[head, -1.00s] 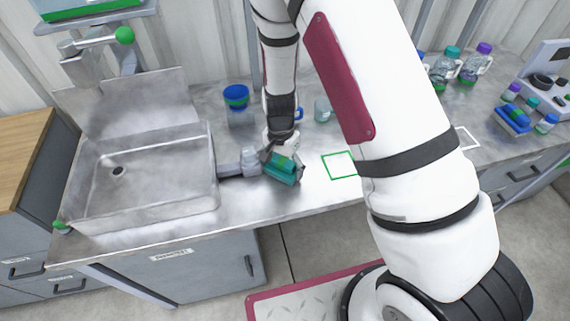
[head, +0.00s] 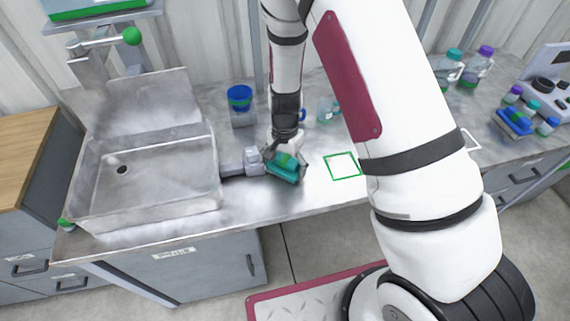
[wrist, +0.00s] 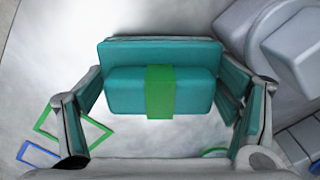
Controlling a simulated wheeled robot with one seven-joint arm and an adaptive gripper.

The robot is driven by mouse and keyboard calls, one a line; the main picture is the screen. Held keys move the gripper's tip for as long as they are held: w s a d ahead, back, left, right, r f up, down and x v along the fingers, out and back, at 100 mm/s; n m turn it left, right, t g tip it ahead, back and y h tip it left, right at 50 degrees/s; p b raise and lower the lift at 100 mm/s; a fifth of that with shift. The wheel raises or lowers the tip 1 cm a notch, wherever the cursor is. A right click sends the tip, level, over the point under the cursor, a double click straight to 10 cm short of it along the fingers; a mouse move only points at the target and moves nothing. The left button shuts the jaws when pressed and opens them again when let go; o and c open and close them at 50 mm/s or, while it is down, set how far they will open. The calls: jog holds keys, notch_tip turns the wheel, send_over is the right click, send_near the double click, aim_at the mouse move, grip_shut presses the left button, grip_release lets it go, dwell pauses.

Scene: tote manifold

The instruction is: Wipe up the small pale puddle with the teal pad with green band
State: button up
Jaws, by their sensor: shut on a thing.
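The teal pad with green band (head: 284,173) is at the middle of the metal counter, just right of the sink. My gripper (head: 285,160) is shut on it from above, and the pad is at or close to the counter top; contact is not clear. In the wrist view the pad (wrist: 121,92) lies between the two fingers, its green band upright across the middle. I cannot make out the small pale puddle; the counter is pale and shiny, and the pad and gripper hide part of it.
A grey fitting (head: 240,163) stands close left of the pad, beside the sink (head: 150,210). A green square outline (head: 342,166) lies to the right. Free counter lies in front.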

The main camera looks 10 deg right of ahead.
jog(key=shift+d+r, duration=0.15)
jog(key=shift+d, duration=1.2)
jog(key=shift+d+f, duration=0.2)
jog(key=shift+d, duration=1.55)
jog(key=shift+r+p, duration=1.05)
jog(key=shift+r, duration=1.95)
jog(key=shift+r, duration=0.1)
jog(key=shift+r+p, duration=0.4)
jog(key=shift+r, duration=1)
